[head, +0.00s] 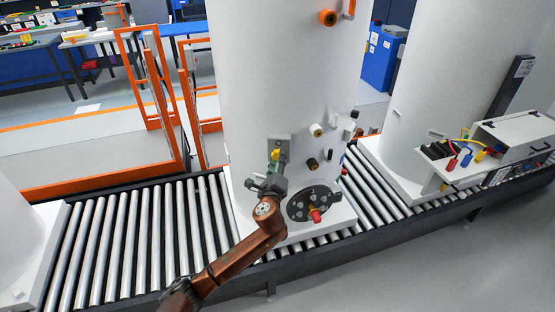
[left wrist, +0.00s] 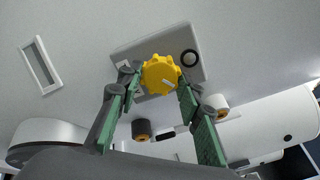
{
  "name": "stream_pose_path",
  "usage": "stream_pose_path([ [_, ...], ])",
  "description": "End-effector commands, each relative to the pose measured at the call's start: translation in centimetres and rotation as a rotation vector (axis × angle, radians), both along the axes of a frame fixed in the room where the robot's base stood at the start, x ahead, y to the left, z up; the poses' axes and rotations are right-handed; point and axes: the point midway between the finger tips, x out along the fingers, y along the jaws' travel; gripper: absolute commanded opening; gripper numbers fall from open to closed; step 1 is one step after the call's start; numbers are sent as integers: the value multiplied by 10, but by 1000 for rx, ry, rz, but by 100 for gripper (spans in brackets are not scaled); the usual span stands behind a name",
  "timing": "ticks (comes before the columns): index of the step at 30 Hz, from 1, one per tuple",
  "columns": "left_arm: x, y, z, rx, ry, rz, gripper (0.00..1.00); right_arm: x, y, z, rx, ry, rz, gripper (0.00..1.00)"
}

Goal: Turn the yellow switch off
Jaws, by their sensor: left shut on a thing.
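The yellow switch (left wrist: 160,75) is a round, lobed knob with a pale mark on its face. It sits on a grey plate (left wrist: 197,72) on the wall of the white tank; the plate also has a black round button. My left gripper (left wrist: 158,82) has a green-padded finger on each side of the knob and is shut on it. In the head view the yellow switch (head: 275,154) is small and partly hidden by my left gripper (head: 274,170). My right gripper is in neither view.
The white tank (head: 285,70) stands on a roller conveyor (head: 140,235). Orange frames (head: 160,160) stand behind left.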

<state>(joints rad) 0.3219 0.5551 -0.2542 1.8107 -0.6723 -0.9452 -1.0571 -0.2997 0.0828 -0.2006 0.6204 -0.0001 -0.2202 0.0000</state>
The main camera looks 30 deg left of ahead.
Motion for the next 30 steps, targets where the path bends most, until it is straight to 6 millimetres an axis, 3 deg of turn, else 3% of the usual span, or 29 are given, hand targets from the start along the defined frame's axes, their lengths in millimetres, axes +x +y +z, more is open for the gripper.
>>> stream_pose_path([
  [18,-1,2,-1,-524,-247,6,9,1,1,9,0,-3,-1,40],
  [30,0,1,-1,-758,-360,5,9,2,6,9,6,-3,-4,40],
])
